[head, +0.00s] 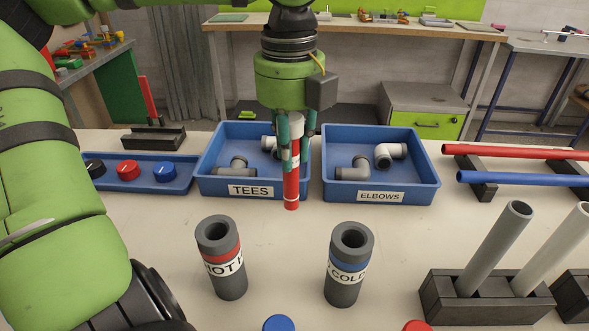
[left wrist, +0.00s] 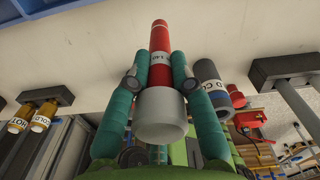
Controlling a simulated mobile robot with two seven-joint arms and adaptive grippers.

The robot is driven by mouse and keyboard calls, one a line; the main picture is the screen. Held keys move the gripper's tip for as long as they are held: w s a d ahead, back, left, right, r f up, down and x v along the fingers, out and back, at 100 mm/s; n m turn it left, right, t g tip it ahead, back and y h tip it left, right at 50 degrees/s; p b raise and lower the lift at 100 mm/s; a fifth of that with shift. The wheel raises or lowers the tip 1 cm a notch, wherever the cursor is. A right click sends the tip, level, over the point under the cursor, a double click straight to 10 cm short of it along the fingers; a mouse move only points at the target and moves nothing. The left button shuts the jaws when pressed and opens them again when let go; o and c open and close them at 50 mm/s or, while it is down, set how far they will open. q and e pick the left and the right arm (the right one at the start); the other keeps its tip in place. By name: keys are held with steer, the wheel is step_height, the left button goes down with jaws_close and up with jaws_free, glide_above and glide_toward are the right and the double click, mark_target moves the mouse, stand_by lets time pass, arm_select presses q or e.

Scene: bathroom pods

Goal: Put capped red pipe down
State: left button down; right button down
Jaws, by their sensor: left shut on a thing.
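My left gripper (head: 294,150) points straight down and is shut on the red pipe (head: 291,187). The pipe hangs upright in front of the right end of the TEES bin (head: 213,187); I cannot tell whether its lower end touches the table. In the left wrist view the fingers (left wrist: 160,78) close on both sides of the pipe (left wrist: 160,42). A white band with lettering and a pale grey end (left wrist: 160,115) show on it. My right gripper is not in view.
The ELBOWS bin (head: 431,187) stands right of the pipe. Grey HOT (head: 229,280) and COLD (head: 346,285) sleeves stand in front. A blue tray with caps (head: 182,187) is at left. A dark rack holding grey and white pipes (head: 468,312) is at right. The table between the sleeves is clear.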

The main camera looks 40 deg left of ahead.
arm_select(q)
step_height(320, 180, down, 4)
steer(key=shift+r, duration=0.1)
steer(key=shift+f, duration=0.25)
steer(key=shift+f+b, duration=0.1)
steer(key=shift+b, duration=0.2)
steer(key=c, duration=1.5)
jaws_free()
steer(key=shift+f, duration=0.1)
steer(key=o, duration=0.4)
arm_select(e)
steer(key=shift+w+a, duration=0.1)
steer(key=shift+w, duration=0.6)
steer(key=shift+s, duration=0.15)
